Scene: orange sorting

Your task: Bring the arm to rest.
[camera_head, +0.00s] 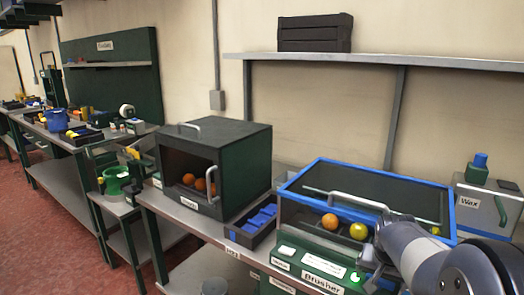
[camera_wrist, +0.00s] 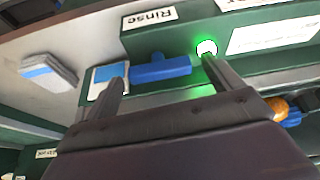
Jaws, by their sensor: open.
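My arm (camera_head: 415,250) reaches in from the lower right in the head view, in front of the Brusher machine (camera_head: 300,262). My gripper (camera_wrist: 165,75) shows in the wrist view with its two dark fingers spread apart and nothing between them. Its fingers are over the green front panel, near a blue handle-like piece (camera_wrist: 162,69) and a lit green button (camera_wrist: 206,47). The button also shows in the head view (camera_head: 354,276). Contact between a finger and the panel cannot be told.
The blue-rimmed Brusher tray (camera_head: 285,190) holds an orange and yellowish fruits. Left of it stand a blue-and-black bin (camera_head: 250,222) and a dark box (camera_head: 235,150) with oranges inside. A Wax container (camera_head: 478,205) is at the right. A shelf (camera_head: 400,60) hangs above.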

